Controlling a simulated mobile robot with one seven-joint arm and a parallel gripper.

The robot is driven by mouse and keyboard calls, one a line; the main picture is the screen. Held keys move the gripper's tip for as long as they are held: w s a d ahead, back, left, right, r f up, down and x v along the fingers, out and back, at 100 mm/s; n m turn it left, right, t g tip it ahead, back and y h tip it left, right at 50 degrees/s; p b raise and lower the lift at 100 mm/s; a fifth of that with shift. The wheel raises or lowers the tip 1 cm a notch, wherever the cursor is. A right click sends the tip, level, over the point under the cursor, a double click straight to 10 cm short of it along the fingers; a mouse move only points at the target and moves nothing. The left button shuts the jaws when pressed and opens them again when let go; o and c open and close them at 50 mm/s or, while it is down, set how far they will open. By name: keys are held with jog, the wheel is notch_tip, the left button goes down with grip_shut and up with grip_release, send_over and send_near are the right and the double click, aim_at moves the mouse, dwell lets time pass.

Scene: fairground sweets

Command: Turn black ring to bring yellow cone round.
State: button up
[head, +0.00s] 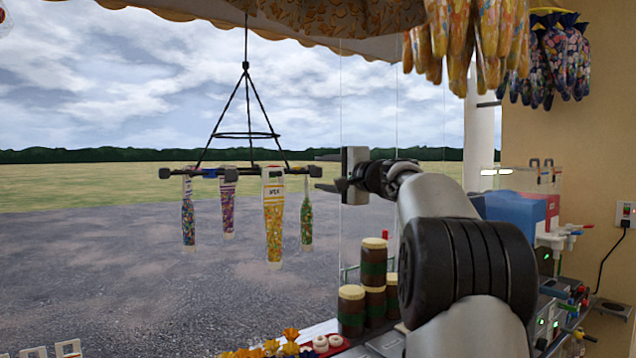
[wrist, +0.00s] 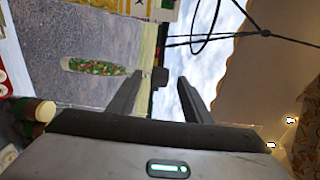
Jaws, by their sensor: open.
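A black hanging rack holds a thin black ring (head: 247,136) above dark arms with block-like ends. The ring also shows in the wrist view (wrist: 190,46). A yellow cone (head: 273,222), a bag of sweets with a white top, hangs at the rack's near side; part of it shows at the top edge of the wrist view (wrist: 95,5). My gripper (head: 319,172) is open and empty-looking, at the rack's right end. One dark end block (wrist: 160,77) appears between or just beyond my fingertips; contact cannot be told.
A green cone (head: 306,215) hangs just left of my gripper; purple (head: 228,205) and blue-green (head: 188,215) cones hang further left. Brown jars (head: 374,265) stand on the counter below. Yellow bags (head: 465,40) hang above my arm. Open air surrounds the rack.

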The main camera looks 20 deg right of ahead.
jog(key=s+d+b, duration=0.1)
jog(key=s+b, duration=0.2)
jog(key=s, duration=0.3)
jog(key=shift+s, duration=0.15)
jog(key=shift+d, duration=0.15)
dwell(0.4)
